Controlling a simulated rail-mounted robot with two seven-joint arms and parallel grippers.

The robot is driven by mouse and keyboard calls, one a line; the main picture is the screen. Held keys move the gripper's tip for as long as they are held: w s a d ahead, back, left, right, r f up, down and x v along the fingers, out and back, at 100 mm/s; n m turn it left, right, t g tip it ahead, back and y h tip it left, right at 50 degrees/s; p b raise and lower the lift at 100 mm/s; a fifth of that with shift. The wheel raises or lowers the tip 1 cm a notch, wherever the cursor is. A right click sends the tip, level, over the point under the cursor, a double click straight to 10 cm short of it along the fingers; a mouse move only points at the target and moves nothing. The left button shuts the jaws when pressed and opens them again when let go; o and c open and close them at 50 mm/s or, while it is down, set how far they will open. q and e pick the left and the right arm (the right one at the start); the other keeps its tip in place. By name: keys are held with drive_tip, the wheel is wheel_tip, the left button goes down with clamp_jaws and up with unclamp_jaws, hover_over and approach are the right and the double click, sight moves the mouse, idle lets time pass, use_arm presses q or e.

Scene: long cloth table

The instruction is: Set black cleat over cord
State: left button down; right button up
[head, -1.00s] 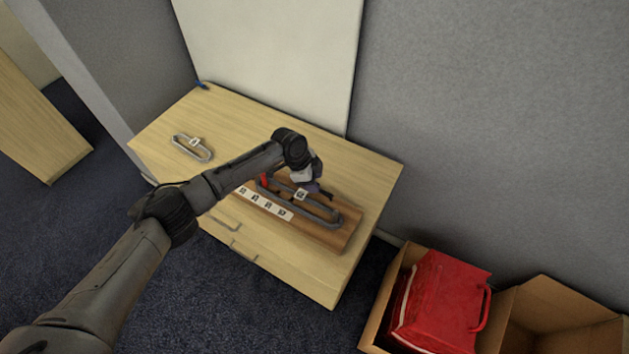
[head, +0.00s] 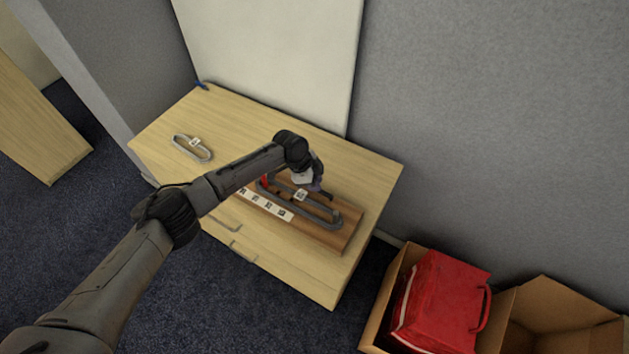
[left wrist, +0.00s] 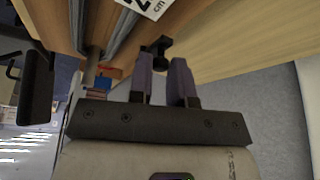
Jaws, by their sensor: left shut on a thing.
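A brown wooden board (head: 345,238) lies on the light wood table, with a grey cord (head: 328,222) looped along it and a white printed tag on the cord. The cord also runs down the left part of the left wrist view (left wrist: 122,32). My left gripper (head: 318,187) is over the far side of the board. In the left wrist view its purple fingers (left wrist: 163,72) are shut on the small black cleat (left wrist: 157,48), held at their tips beside the cord. I cannot tell whether the cleat touches the board. My right gripper is out of view.
A second grey cord loop (head: 192,148) with a tag lies at the table's left. A red piece (head: 265,181) and a white label strip (head: 268,206) are on the board. Cardboard boxes, one holding a red bag (head: 440,305), stand right of the table (head: 310,278).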

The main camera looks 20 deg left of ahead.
use_arm(q)
drive_tip(key=shift+s+r+n+p, duration=0.15)
drive_tip(key=shift+n+p, duration=0.15)
drive_tip(key=shift+p, duration=0.35)
drive_tip(key=s+n+t+y+p, duration=0.1)
drive_tip(key=n+p, duration=0.2)
drive_tip(key=p, duration=0.2)
drive_tip(key=s+d+n+t+p, duration=0.1)
drive_tip(key=s+n+p, duration=0.1)
drive_tip(key=p, duration=0.3)
drive_tip(key=s+d+n+t+y+p, duration=0.1)
drive_tip(key=n+p, duration=0.4)
drive_tip(key=shift+s+r+y, duration=0.2)
drive_tip(key=shift+s+y, duration=0.1)
drive_tip(key=shift+s+d+f+n+y+p, duration=0.15)
drive_tip(key=shift+d+n+y+p, duration=0.1)
drive_tip(key=shift+n+p, duration=0.3)
drive_tip(key=shift+s+d+n+y+p, duration=0.15)
drive_tip(key=shift+d+n+y+p, duration=0.1)
drive_tip(key=shift+n+p, duration=0.3)
drive_tip(key=shift+s+d+f+n+y+p, duration=0.15)
drive_tip(key=shift+d+n+y+p, duration=0.15)
drive_tip(key=shift+n, duration=0.45)
drive_tip(key=shift+s+d+n+y+p, duration=0.2)
drive_tip(key=shift+d+n+p, duration=0.1)
drive_tip(key=shift+n, duration=0.45)
drive_tip(key=shift+f, duration=0.1)
drive_tip(key=c, duration=1.1)
unclamp_jaws()
drive_tip(key=shift+w, duration=0.1)
